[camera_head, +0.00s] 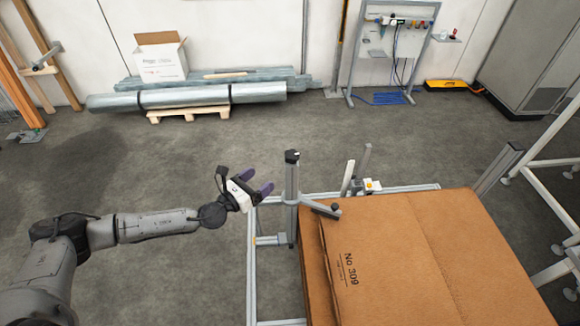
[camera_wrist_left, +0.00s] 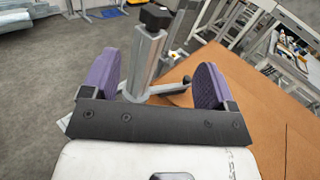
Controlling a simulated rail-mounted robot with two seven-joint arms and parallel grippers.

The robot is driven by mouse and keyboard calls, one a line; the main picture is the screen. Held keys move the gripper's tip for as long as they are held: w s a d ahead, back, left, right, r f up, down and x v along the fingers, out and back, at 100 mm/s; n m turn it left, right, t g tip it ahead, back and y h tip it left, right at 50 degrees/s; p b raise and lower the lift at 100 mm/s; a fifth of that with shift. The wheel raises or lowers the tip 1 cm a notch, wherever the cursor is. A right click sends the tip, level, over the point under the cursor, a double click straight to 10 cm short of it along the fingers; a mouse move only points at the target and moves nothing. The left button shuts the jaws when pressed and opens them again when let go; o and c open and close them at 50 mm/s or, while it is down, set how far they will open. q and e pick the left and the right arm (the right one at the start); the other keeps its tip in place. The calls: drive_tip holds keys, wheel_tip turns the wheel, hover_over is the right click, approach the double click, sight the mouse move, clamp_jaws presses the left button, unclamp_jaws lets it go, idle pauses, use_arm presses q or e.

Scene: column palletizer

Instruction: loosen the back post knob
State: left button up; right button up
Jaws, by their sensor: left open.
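A grey metal post (camera_head: 291,195) with a black cap or knob (camera_head: 292,157) on top stands upright at the back left of the large cardboard box. A short arm (camera_head: 316,207) runs from the post over the box and ends in a dark round tip (camera_head: 335,207). My left gripper (camera_head: 258,181) is open and empty, just left of the post and apart from it. In the left wrist view, the post (camera_wrist_left: 145,60) and black top (camera_wrist_left: 156,17) show between the open purple fingers of my gripper (camera_wrist_left: 154,75), beyond them. My right gripper is not in view.
The cardboard box (camera_head: 430,255) fills the lower right, bordered by a metal frame (camera_head: 252,270). Two short pale posts (camera_head: 348,178) stand behind it near a small white unit (camera_head: 372,186). Floor left of the frame is clear. Wrapped bars on a pallet (camera_head: 190,112) lie by the wall.

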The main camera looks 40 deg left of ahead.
sight(286, 160)
use_arm(q)
drive_tip(key=shift+m+h, duration=0.3)
drive_tip(key=shift+m, duration=0.4)
drive_tip(key=w, duration=1.2)
drive_tip(key=shift+w+d+f, duration=0.2)
drive_tip(key=shift+w+d, duration=0.1)
drive_tip(key=shift+w, duration=0.1)
drive_tip(key=shift+w+d, duration=0.1)
drive_tip(key=shift+w, duration=0.55)
drive_tip(key=shift+c, duration=0.2)
